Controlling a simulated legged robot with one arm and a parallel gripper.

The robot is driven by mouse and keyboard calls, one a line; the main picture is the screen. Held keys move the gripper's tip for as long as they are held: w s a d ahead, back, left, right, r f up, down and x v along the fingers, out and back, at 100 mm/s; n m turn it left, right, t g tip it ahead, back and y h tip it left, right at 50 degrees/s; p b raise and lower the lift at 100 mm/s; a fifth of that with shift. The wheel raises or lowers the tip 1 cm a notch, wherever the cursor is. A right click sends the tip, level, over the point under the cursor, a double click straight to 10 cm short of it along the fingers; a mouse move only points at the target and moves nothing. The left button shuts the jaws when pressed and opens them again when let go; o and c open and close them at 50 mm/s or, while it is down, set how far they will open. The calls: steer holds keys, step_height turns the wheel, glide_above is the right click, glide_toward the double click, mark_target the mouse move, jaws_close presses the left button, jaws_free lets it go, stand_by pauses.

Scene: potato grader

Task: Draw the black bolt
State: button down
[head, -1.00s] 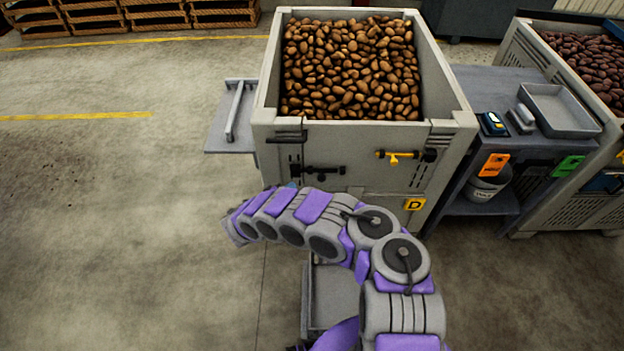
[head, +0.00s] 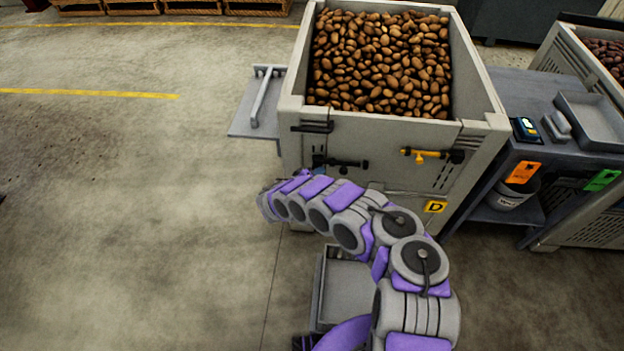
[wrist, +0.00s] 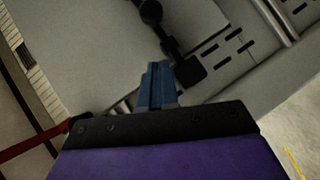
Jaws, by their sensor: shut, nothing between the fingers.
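The black bolt (head: 340,163) lies across the upper front of the potato crate (head: 290,115), left of a yellow-handled bolt (head: 430,155). In the wrist view the black bolt (wrist: 170,45) runs slanting down to a dark block on the grey crate wall. My gripper (wrist: 156,68) shows there as blue fingers, shut and empty, with the tips just beside the bolt. I cannot tell whether they touch it. In the head view my arm reaches to just below the bolt, and the fingers are mostly hidden.
A grey side shelf with a rail (head: 258,100) sticks out left of the crate. To the right stands a table (head: 520,90) with a tray, a small device and orange and green tags, with a bucket (head: 510,192) beneath. The floor at left is clear.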

steer(key=w+d+f+b, duration=0.1)
steer(key=d+f, duration=0.1)
steer(key=d, duration=0.4)
steer(key=shift+w+f+b, duration=0.3)
steer(key=shift+w+f, duration=0.1)
steer(key=d, duration=0.2)
steer(key=s+d, duration=0.1)
steer(key=d, duration=0.2)
